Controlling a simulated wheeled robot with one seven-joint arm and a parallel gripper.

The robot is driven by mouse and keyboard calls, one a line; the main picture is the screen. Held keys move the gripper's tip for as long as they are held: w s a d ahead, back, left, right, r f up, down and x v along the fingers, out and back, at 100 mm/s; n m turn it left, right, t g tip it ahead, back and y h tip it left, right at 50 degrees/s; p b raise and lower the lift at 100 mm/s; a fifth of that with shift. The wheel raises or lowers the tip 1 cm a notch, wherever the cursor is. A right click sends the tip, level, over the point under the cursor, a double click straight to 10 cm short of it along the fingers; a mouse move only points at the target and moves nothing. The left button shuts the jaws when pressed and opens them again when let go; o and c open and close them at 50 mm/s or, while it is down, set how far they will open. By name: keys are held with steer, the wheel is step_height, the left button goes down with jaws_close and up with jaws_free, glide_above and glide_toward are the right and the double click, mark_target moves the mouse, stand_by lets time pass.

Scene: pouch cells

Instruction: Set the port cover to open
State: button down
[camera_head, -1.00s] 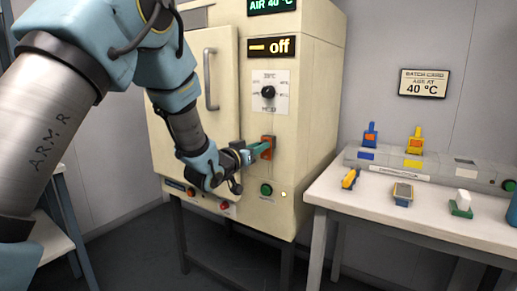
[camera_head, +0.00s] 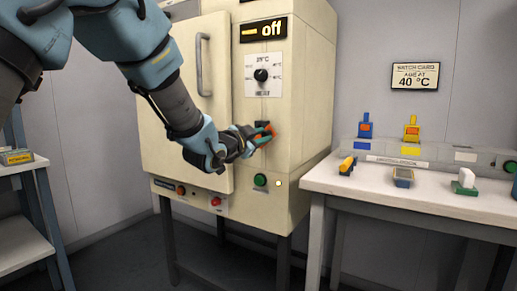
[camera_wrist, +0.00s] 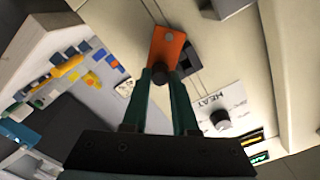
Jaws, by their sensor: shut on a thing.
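The port cover (camera_head: 267,129) is a small orange plate on the front of the cream oven, below the dial. In the wrist view the orange plate (camera_wrist: 168,46) has a grey round fastener near one end and a dark knob (camera_wrist: 163,71) near the other. My gripper (camera_head: 263,137) is at the cover, its green fingers shut on that knob, which also shows between the fingertips in the wrist view (camera_wrist: 162,74). A dark squarish patch (camera_wrist: 190,58) shows beside the plate. The fingers partly hide the cover in the head view.
The oven (camera_head: 305,100) has a door with a long handle (camera_head: 200,65), a dial (camera_head: 261,75), an "off" display and a green button (camera_head: 260,180) near my gripper. A bench (camera_head: 400,196) with coloured items stands to the right.

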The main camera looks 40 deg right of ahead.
steer(key=f+m+b, duration=0.1)
steer(key=m+b, duration=0.1)
steer(key=b, duration=0.1)
steer(key=f+m+b, duration=0.1)
steer(key=m+b, duration=0.2)
steer(key=b, duration=0.1)
steer(key=s+f+m+b, duration=0.1)
steer(key=m+b, duration=0.2)
steer(key=b, duration=0.1)
steer(key=shift+d+f, duration=0.15)
steer(key=shift+f, duration=0.05)
steer(key=shift+m, duration=0.3)
steer(key=c, duration=0.7)
jaws_free()
steer(key=shift+r, duration=0.1)
steer(key=v, duration=1.1)
